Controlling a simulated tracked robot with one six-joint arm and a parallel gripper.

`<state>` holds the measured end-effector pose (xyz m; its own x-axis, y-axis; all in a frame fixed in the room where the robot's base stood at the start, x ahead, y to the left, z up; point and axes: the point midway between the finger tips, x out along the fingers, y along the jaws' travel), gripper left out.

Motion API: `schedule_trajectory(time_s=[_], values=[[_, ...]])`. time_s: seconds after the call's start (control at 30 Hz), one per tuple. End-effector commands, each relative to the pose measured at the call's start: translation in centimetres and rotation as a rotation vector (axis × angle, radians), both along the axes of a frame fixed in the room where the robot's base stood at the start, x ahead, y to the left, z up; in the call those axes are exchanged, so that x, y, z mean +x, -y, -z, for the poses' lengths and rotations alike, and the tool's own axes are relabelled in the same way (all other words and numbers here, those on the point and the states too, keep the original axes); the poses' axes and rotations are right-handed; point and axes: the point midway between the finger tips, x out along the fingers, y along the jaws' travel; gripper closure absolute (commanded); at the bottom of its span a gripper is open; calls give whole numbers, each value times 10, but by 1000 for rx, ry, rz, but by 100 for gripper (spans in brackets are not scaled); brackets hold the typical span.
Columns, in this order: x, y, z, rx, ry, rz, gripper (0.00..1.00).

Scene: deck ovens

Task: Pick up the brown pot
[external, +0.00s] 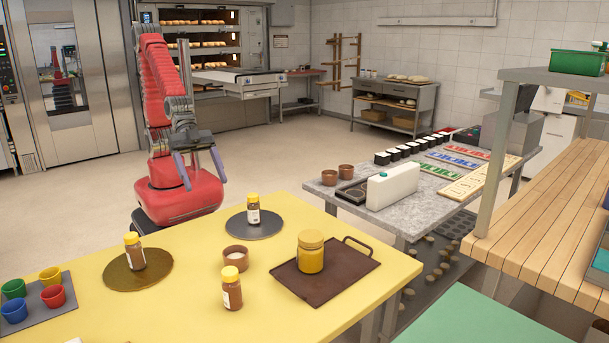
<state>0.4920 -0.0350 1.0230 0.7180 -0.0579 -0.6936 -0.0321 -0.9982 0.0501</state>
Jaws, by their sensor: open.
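A small brown pot (236,257) with pale contents stands upright on the yellow table (330,215), between a dark round mat and a brown tray. Two other small brown pots, one on the left (329,177) and one on the right (346,171), stand at the near left end of the grey stone-topped table. My gripper (201,170) is open and empty, pointing down beyond the far edge of the yellow table. It is apart from all the pots.
A yellow-lidded jar (253,208) stands on the dark mat (270,229); another (134,251) is on a brown mat. A third jar (231,288) stands close in front of the pot. An amber jar (311,251) sits on the brown tray (352,270). Coloured cups (51,296) are at left.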

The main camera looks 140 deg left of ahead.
Motion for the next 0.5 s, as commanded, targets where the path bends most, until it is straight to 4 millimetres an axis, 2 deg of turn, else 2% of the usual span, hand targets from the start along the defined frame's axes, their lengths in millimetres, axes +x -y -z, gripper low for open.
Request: schedule_trajectory(time_s=[0.2, 0.5], values=[[37, 6, 27, -2, 72, -8, 24], [76, 12, 64, 4, 180, -25, 24]])
